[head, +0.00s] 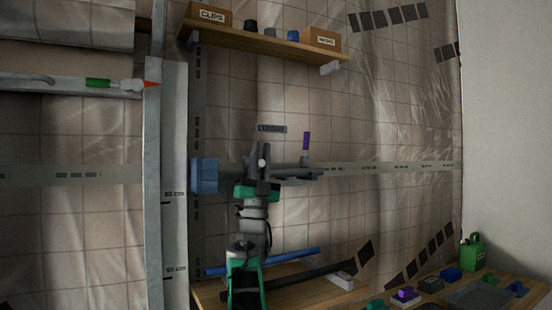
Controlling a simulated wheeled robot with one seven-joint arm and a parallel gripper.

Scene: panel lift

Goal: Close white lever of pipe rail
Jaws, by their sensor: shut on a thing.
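A grey pipe rail (295,172) runs sideways on the tiled wall, with a blue block (204,175) at its left end. My gripper (261,155) is at the rail, below a small dark label plate. A small white rounded piece, apparently the white lever (262,163), shows between the dark fingers. The gripper is shut on it. Most of the lever and the rail behind it are hidden by my gripper and wrist. The lever's angle cannot be told.
A purple upright piece (306,141) stands just above the rail, right of my gripper. A shelf (265,42) with boxes is above. A blue bar (290,257) and a black bar lie below. A bench (440,298) with small parts is at lower right.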

